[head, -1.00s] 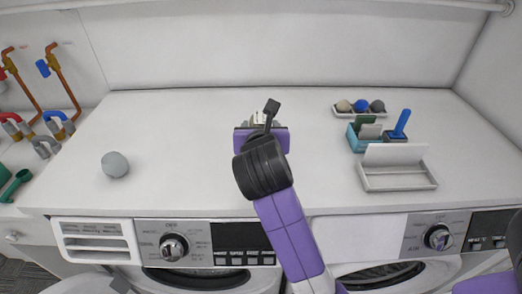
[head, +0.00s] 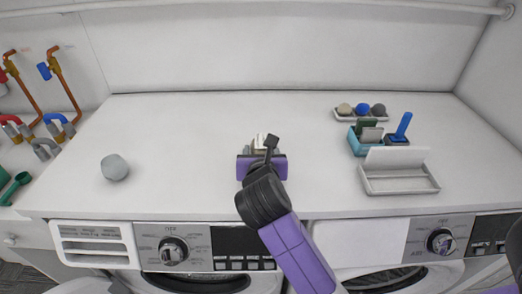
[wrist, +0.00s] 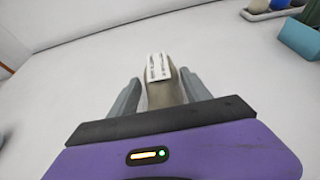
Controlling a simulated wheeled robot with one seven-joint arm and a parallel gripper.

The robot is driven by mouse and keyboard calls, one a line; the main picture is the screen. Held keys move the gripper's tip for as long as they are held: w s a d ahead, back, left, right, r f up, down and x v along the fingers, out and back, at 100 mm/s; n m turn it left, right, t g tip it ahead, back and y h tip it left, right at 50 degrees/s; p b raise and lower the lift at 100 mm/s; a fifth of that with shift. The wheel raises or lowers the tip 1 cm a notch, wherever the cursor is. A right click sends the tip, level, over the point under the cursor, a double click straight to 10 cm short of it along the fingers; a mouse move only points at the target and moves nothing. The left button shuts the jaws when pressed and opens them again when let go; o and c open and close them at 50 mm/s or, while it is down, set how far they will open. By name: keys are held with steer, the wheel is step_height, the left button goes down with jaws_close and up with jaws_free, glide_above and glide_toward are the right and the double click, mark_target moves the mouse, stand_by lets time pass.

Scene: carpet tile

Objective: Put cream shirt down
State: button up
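My gripper (head: 262,150) is over the white counter, seen from behind in the head view. In the wrist view its two grey fingers (wrist: 160,95) stand on either side of a small cream-tan item (wrist: 163,92) with a white printed label, which I take for the cream shirt. The fingers appear closed on it. In the head view the shirt (head: 261,140) shows only as a pale bit beyond the purple gripper body, which hides the rest. I cannot tell whether it touches the counter.
The white counter (head: 200,120) is clear around the gripper. A grey ball (head: 115,167) lies at left. At right are a white open box (head: 398,183), a teal caddy (head: 367,147) and a tray of balls (head: 361,110). Washing machines stand below the front edge.

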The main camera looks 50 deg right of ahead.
steer(key=o, duration=0.4)
steer(key=shift+o, duration=0.2)
steer(key=shift+r, duration=0.15)
steer(key=v, duration=1.2)
